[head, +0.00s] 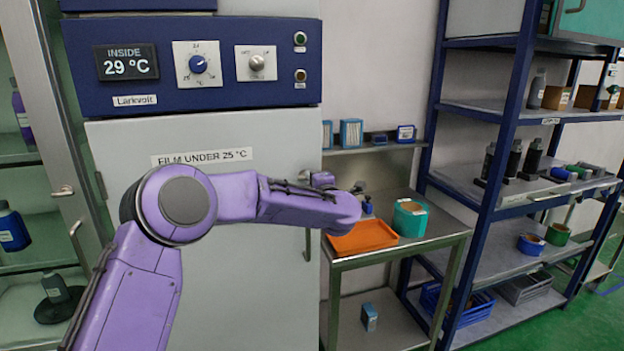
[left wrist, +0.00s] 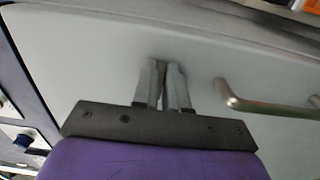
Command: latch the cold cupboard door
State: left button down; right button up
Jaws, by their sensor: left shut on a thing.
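The cold cupboard door (head: 225,290) is a pale grey panel below the blue control panel, labelled "FILM UNDER 25 °C". It looks shut or nearly so; a small gap cannot be told. Its bar handle (head: 307,245) stands at its right side. In the left wrist view the door (left wrist: 95,50) fills most of the picture, and the handle (left wrist: 265,105) is right of my left gripper (left wrist: 165,68). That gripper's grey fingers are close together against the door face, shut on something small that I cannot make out. My right gripper is out of view.
A steel side table (head: 425,238) stands right of the cupboard with an orange tray (head: 362,236) and a teal tape roll (head: 410,217). A blue shelf rack (head: 495,150) is further right. A glass-fronted cabinet (head: 45,150) is at left. Green floor (head: 570,325) is clear at lower right.

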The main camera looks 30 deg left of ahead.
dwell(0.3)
pick_arm(q)
jog(key=c, duration=1.2)
grip_release()
jog(key=shift+o, duration=0.2)
jog(key=shift+d, duration=0.1)
jog(key=b+v, duration=0.4)
jog(key=v, duration=0.6)
jog(key=shift+s, duration=0.25)
jog(key=shift+d, duration=0.1)
